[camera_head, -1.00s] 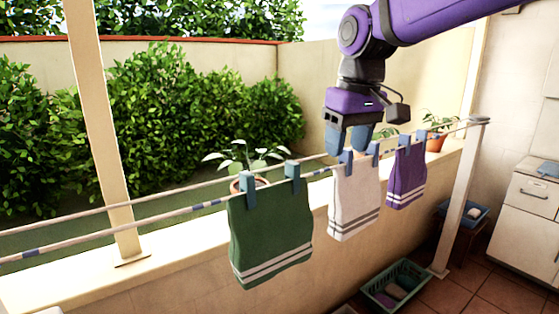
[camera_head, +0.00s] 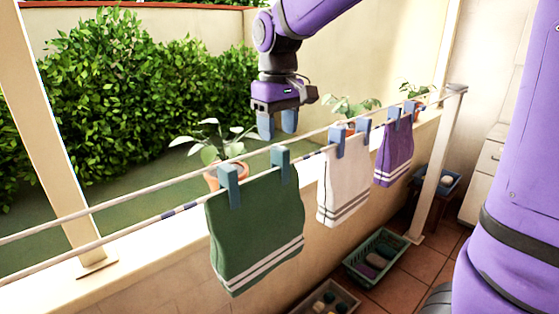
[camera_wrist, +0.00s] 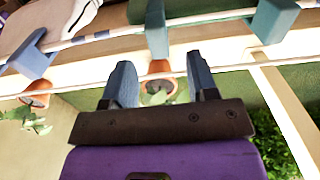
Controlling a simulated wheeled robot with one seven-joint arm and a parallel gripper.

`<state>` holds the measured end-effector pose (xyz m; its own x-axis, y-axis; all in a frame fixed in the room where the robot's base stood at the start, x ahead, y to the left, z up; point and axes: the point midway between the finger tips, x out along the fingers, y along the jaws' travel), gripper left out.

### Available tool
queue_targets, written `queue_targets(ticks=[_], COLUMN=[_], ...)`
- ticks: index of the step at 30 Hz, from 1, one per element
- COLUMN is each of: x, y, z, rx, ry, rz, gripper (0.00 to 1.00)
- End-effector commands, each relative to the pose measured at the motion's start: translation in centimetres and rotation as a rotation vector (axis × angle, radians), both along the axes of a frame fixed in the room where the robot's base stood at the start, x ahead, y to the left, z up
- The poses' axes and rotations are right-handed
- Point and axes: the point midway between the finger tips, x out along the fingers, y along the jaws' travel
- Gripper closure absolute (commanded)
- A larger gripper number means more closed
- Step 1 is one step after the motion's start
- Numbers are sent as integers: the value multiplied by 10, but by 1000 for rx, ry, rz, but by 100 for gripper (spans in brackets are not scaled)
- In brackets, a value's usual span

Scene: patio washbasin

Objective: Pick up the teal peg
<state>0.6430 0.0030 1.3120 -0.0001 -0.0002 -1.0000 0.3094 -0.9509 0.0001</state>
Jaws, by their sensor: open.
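Two grey-teal pegs clip the green towel (camera_head: 255,230) to the front line: a left one (camera_head: 230,187) and a right one (camera_head: 281,165). They look greener than the other pegs; I cannot tell which single one is meant. In the wrist view the right one (camera_wrist: 155,28) is ahead of and roughly between my fingers, and the left one (camera_wrist: 276,20) is at upper right. My gripper (camera_head: 277,124) is open and empty, pointing down above and apart from the pegs. Its blue fingers also show in the wrist view (camera_wrist: 160,86).
Bluer pegs hold a white towel (camera_head: 343,185) and a purple towel (camera_head: 394,155) to the right. Two lines run across, the rear one (camera_head: 100,206) near my gripper. Potted plants (camera_head: 212,145) stand on the ledge behind. Baskets (camera_head: 377,258) sit on the floor.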

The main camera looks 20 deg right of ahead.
Motion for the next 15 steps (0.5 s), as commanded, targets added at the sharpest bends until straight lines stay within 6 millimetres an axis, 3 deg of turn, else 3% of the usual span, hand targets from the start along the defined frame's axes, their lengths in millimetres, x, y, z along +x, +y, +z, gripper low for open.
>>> queue_targets(ticks=[15], x=[-3], y=[-3], z=[-52], rx=[0], ry=[1], rz=[-1], gripper=[47])
